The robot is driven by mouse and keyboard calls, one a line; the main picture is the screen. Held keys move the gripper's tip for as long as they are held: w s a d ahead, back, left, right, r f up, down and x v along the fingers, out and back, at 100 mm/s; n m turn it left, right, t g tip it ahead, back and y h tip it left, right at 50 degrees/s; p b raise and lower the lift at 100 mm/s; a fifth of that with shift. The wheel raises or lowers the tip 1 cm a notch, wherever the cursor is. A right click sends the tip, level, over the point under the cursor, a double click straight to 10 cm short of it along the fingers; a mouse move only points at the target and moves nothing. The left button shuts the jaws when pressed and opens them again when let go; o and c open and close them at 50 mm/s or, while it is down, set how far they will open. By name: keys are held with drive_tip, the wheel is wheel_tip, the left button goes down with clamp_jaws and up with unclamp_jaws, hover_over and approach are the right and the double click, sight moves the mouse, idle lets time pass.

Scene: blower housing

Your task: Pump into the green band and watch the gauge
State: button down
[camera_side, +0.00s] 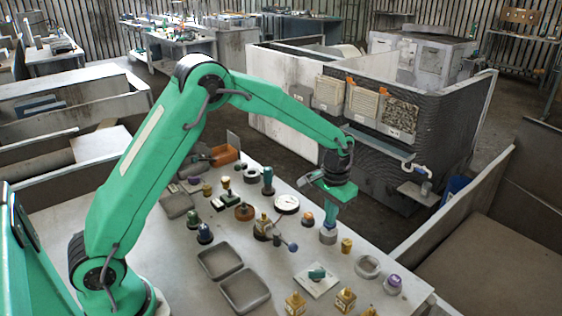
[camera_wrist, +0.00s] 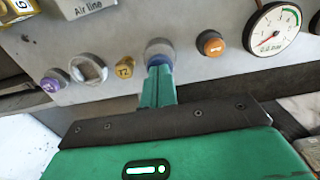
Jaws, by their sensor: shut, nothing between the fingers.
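A round white gauge (camera_side: 287,203) lies on the bench, left of my gripper. In the wrist view the gauge (camera_wrist: 272,30) has a green band along its upper right edge and a red needle; its exact reading is too small to tell. My gripper (camera_side: 329,226) points down with its green fingers shut and empty. Its fingertips (camera_wrist: 160,68) are at a short grey cylinder (camera_side: 328,237) with a bluish part on top. The cylinder (camera_wrist: 159,48) is partly hidden behind the fingers; I cannot tell whether they touch it.
An orange button (camera_wrist: 211,43) stands between cylinder and gauge. A yellow T2 post (camera_wrist: 125,67), a pale ring (camera_wrist: 88,68) and a purple knob (camera_wrist: 50,83) stand on the other side. Two grey trays (camera_side: 244,290) and several small fittings crowd the bench (camera_side: 180,275).

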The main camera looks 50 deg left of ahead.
drive_tip(key=shift+f, duration=0.85)
drive_tip(key=shift+r, duration=0.95)
